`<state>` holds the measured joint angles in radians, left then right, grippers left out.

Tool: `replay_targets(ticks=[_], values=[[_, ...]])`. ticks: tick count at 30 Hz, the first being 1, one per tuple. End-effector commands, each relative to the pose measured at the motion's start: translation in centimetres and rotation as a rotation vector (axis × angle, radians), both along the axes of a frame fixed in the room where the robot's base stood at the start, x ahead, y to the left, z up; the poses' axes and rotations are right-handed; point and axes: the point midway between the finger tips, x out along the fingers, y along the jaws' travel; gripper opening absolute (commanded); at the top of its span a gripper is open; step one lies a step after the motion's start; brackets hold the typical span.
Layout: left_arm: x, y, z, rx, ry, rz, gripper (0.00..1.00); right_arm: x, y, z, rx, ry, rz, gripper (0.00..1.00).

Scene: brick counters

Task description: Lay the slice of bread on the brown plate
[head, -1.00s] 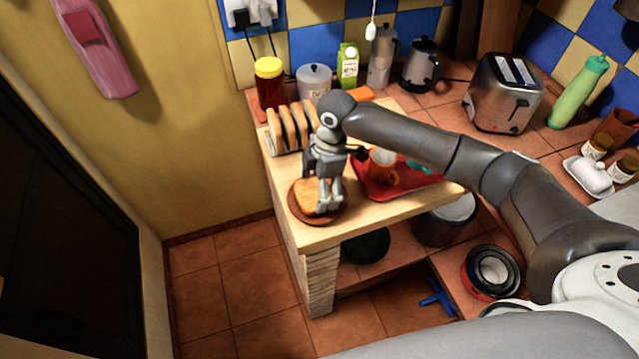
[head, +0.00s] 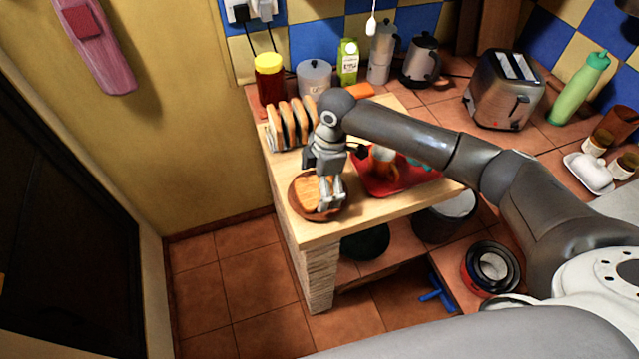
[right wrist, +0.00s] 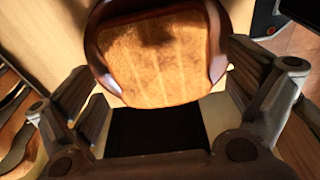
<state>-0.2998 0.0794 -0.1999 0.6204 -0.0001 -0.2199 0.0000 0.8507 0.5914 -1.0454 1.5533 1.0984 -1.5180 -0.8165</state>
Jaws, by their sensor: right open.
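The slice of bread (head: 309,192) lies on the round brown plate (head: 299,208) near the front left corner of the wooden counter. In the right wrist view the bread (right wrist: 157,62) lies flat and fills most of the plate (right wrist: 228,22). My right gripper (head: 331,206) is open just over the plate's right side and partly hides it in the head view. In the right wrist view its fingertips (right wrist: 165,85) are apart, at either side of the bread's near edge, with nothing gripped between them. My left gripper is not in view.
A rack of toast slices (head: 292,123) stands behind the plate. A toaster (head: 504,89) and jars stand farther back. The counter's front edge is close to the plate.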

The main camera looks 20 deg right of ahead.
Motion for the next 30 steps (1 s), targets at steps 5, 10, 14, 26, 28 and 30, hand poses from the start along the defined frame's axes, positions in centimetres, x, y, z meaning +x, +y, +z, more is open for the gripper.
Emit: replay_targets(ticks=[5, 10, 14, 26, 28, 30], values=[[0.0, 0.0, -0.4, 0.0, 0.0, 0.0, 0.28, 0.2, -0.2, 2.3, 0.002, -0.005, 0.0, 1.0], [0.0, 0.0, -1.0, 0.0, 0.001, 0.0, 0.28, 0.2, -0.9, 6.1, 0.001, -0.005, -0.001, 1.0], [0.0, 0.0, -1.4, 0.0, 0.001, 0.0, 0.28, 0.2, -1.2, 8.8, 0.001, -0.004, 0.0, 1.0], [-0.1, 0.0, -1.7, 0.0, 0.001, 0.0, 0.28, 0.1, -1.8, 12.5, 0.001, 0.001, 0.0, 1.0], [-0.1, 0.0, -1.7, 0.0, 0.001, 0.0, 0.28, 0.1, -1.8, 12.5, 0.001, 0.001, 0.0, 1.0], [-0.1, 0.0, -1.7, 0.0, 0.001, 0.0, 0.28, 0.1, -1.8, 12.5, 0.001, 0.001, 0.0, 1.0]])
